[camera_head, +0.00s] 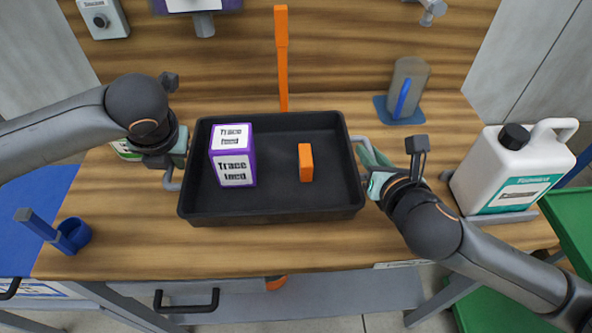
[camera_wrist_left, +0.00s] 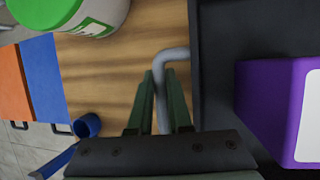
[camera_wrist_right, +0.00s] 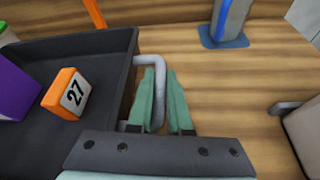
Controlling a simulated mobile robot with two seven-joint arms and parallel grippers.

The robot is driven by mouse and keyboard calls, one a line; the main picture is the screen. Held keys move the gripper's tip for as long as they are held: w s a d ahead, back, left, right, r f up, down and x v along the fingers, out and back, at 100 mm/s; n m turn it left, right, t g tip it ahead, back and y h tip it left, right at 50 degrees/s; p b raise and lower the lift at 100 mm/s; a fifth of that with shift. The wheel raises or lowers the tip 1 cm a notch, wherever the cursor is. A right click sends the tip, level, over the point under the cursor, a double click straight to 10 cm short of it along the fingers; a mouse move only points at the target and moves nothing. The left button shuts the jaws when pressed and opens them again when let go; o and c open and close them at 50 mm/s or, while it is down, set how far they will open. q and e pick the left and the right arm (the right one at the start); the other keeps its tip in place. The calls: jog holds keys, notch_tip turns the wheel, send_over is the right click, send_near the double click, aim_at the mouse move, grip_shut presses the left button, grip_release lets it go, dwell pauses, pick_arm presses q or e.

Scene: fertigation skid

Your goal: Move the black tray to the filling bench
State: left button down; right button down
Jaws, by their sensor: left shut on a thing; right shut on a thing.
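The black tray (camera_head: 275,207) is over the wooden bench top, with a grey handle at each end. In it stand a purple and white box labelled "Trace feed" (camera_head: 233,157) and a small orange block (camera_head: 306,163), marked 27 in the right wrist view (camera_wrist_right: 66,94). My left gripper (camera_head: 176,160) is shut on the tray's left handle, seen between its fingers in the left wrist view (camera_wrist_left: 162,95). My right gripper (camera_head: 371,170) is shut on the right handle, also seen in the right wrist view (camera_wrist_right: 153,95). I cannot tell whether the tray touches the bench.
A white jug with a black cap (camera_head: 507,171) stands at right. A grey cylinder on a blue base (camera_head: 408,88) is behind the tray's right end. A blue cup (camera_head: 73,234) is at front left. An orange upright bar (camera_head: 282,60) rises behind the tray. Bench (camera_head: 300,250) in front is clear.

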pick_arm(q)
jog(key=shift+a+f, duration=0.1)
jog(key=shift+f, duration=0.25)
pick_arm(e)
jog(key=shift+d+f, duration=0.1)
jog(key=shift+f, duration=0.3)
pick_arm(q)
jog(key=shift+f, duration=0.2)
pick_arm(e)
jog(key=shift+f, duration=0.15)
